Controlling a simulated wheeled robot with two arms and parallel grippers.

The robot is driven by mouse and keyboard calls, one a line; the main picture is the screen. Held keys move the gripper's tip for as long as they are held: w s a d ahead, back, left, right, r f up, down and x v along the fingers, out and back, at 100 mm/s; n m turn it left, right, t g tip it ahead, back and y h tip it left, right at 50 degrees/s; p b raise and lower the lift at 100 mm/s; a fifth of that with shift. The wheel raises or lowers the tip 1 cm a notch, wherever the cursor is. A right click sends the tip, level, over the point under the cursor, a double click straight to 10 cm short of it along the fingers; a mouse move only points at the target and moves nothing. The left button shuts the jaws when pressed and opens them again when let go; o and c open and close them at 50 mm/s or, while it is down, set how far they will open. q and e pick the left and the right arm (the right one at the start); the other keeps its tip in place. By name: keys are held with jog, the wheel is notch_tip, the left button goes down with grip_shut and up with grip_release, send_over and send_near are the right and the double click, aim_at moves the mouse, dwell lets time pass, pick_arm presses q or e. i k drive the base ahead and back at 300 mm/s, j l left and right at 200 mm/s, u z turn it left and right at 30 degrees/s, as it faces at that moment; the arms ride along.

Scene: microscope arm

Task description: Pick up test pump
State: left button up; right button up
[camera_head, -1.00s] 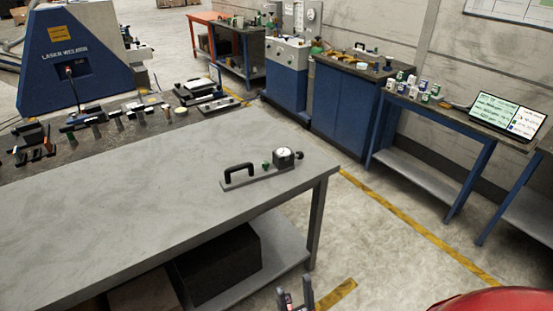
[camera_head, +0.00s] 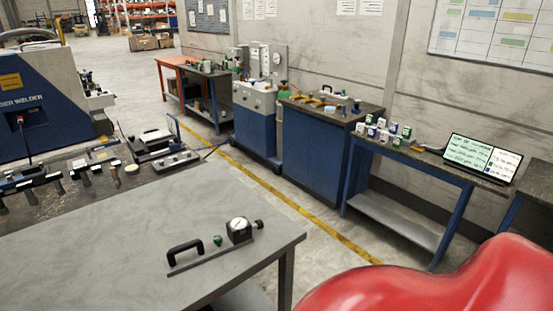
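The test pump (camera_head: 215,248) lies on the grey table (camera_head: 110,240) close to its right corner. It is a flat grey bar with a black handle at its left end, a small green knob in the middle and a round white-faced gauge at its right end. Nothing touches or covers it. Neither of my grippers shows in the head view now.
A dark bench with several tools (camera_head: 70,180) adjoins the table at the far left. Blue cabinets (camera_head: 320,150) and a blue-legged bench with a screen (camera_head: 482,158) stand along the wall. A red curved surface (camera_head: 430,280) fills the lower right. Floor between is clear.

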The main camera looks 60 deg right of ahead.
aim_at(240, 230)
jog(key=i+l, duration=0.1)
jog(key=l, duration=1.25)
jog(key=i+l, duration=0.15)
jog(key=l, duration=1.2)
jog(key=i+l, duration=0.15)
jog(key=l, duration=0.5)
jog(key=j+z, duration=0.25)
jog(key=j, duration=0.5)
jog(key=j+z, duration=0.25)
jog(key=j, duration=0.45)
